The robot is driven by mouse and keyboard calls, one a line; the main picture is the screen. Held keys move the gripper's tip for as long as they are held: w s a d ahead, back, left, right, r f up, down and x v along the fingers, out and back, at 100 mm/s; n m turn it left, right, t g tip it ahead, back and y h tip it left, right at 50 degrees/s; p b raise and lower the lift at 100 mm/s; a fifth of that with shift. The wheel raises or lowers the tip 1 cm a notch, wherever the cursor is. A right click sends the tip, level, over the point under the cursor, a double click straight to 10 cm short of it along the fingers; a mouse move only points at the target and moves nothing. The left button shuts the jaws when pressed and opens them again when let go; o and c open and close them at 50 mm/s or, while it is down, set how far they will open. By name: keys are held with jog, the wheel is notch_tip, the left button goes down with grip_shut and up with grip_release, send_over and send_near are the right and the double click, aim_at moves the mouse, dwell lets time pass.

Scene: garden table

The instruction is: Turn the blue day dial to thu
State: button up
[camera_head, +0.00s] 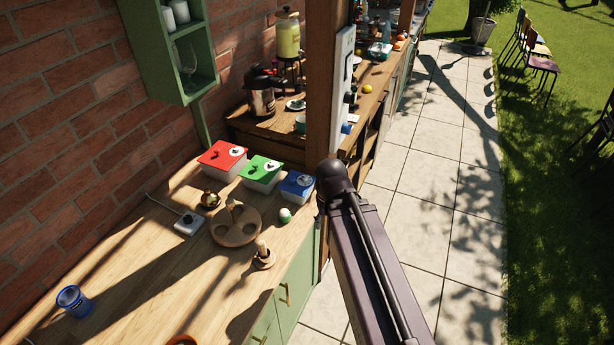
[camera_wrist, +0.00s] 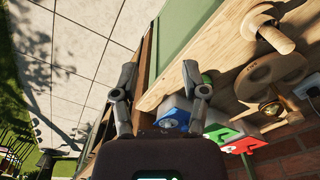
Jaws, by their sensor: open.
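The blue-lidded box (camera_head: 297,188) stands at the right end of a row of three boxes near the counter's edge. Its round day dial (camera_head: 301,182) is on the lid; the lettering is too small to read. In the head view the gripper cannot be made out.
A red-lidded box (camera_head: 220,154) and a green-lidded box (camera_head: 262,170) stand left of the blue one. A wooden holder (camera_head: 236,226), a small green-and-white item (camera_head: 285,215) and a wooden stand (camera_head: 263,259) are nearby. A wooden post (camera_head: 327,85) rises behind the blue box.

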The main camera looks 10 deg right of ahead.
aim_at(305, 178)
jog(key=w+r+n+t+p, duration=0.1)
jog(key=w+t, duration=0.1)
jog(key=w, duration=1)
jog(key=w+r+n+t+p, duration=0.1)
jog(key=w+r+t, duration=0.1)
jog(key=w, duration=0.9)
jog(key=shift+w+r+t+y, duration=0.3)
jog(key=shift+w+y, duration=0.05)
jog(key=shift+y, duration=0.05)
jog(key=shift+f, duration=0.15)
jog(key=b+x, duration=1.2)
jog(key=x, duration=0.1)
jog(key=shift+f+b, duration=0.3)
grip_shut()
